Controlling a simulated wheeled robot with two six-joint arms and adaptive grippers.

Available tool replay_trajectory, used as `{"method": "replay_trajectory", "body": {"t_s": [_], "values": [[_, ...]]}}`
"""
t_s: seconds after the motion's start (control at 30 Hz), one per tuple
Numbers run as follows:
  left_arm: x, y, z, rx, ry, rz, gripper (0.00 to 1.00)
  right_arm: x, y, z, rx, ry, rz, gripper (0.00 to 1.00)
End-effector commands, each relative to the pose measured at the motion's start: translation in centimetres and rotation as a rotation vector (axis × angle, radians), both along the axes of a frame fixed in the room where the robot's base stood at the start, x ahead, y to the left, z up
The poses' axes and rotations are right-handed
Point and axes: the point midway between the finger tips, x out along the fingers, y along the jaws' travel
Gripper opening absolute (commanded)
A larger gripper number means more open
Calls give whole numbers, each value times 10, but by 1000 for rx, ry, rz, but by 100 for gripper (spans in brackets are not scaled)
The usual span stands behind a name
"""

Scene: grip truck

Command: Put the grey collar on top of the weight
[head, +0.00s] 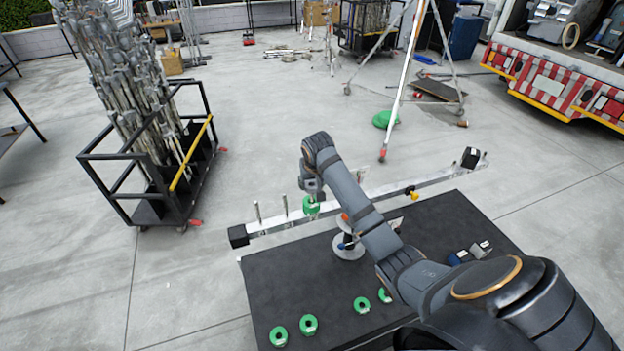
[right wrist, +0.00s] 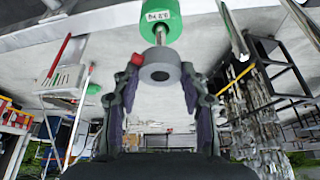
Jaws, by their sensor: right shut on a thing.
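The weight (head: 311,207) is a green cylinder on an upright pin of the long metal beam (head: 354,199); it also shows at the top of the right wrist view (right wrist: 160,20). My right gripper (head: 313,187) is just above it. In the right wrist view, the gripper (right wrist: 160,83) is shut on the grey collar (right wrist: 160,65), a short ring with a dark hole. A thin pin shows between collar and weight, so they look apart. I cannot tell whether the collar is around the pin. The collar is hard to make out in the head view. My left gripper is out of view.
Several green weights, such as this one (head: 309,324), lie on the dark table (head: 262,289). Bare pins (head: 285,206) rise left of the weight. A black rack of rods (head: 197,190) stands at the left.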

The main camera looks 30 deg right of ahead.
Motion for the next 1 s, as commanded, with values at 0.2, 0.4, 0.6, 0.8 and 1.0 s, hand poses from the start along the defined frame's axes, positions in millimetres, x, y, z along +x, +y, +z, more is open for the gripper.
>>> {"method": "replay_trajectory", "body": {"t_s": [0.2,0.4,0.6,0.8,1.0], "values": [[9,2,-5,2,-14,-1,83,0,0,-14,0,0,0,33],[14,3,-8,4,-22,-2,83,0,0,-26,0,0,0,33],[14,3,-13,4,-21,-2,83,0,0,-38,0,1,0,33],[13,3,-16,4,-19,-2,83,0,0,-47,0,-1,0,33],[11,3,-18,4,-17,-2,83,0,0,-53,0,0,0,33]]}}
